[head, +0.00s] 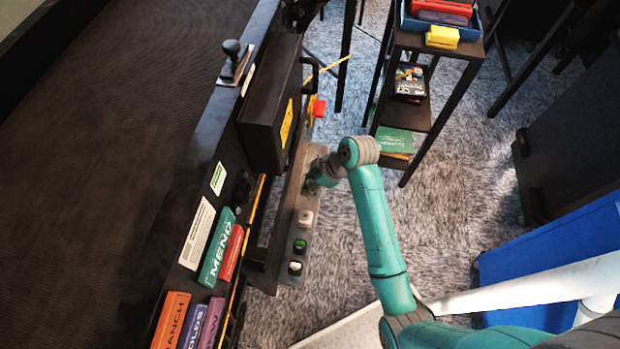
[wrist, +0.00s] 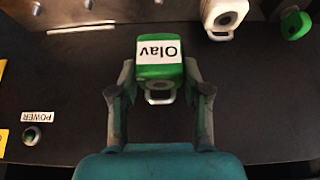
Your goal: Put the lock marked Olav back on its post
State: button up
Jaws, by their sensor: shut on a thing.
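The green lock marked Olav (wrist: 160,68) is between the two fingers of my gripper (wrist: 160,92) in the wrist view. Its white label reads upside down, and its shackle shows at the lower side. My gripper is shut on it. In the head view my gripper (head: 317,182) is at the grey rail (head: 311,165) on the side of the black machine, and the held lock is not clearly visible there. No post for this lock can be made out, and I cannot tell whether the lock touches the rail.
A white lock (wrist: 224,14) and another green lock (wrist: 294,24) hang beside the held lock. A POWER button (wrist: 32,136) sits on the dark panel. A tall black stand (head: 410,42) with trays is to the right. Carpet (head: 450,215) lies open beyond my arm.

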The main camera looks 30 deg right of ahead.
jog(key=shift+f, duration=1.95)
jog(key=shift+f, duration=1.8)
jog(key=o, duration=1.3)
jog(key=v, duration=1.2)
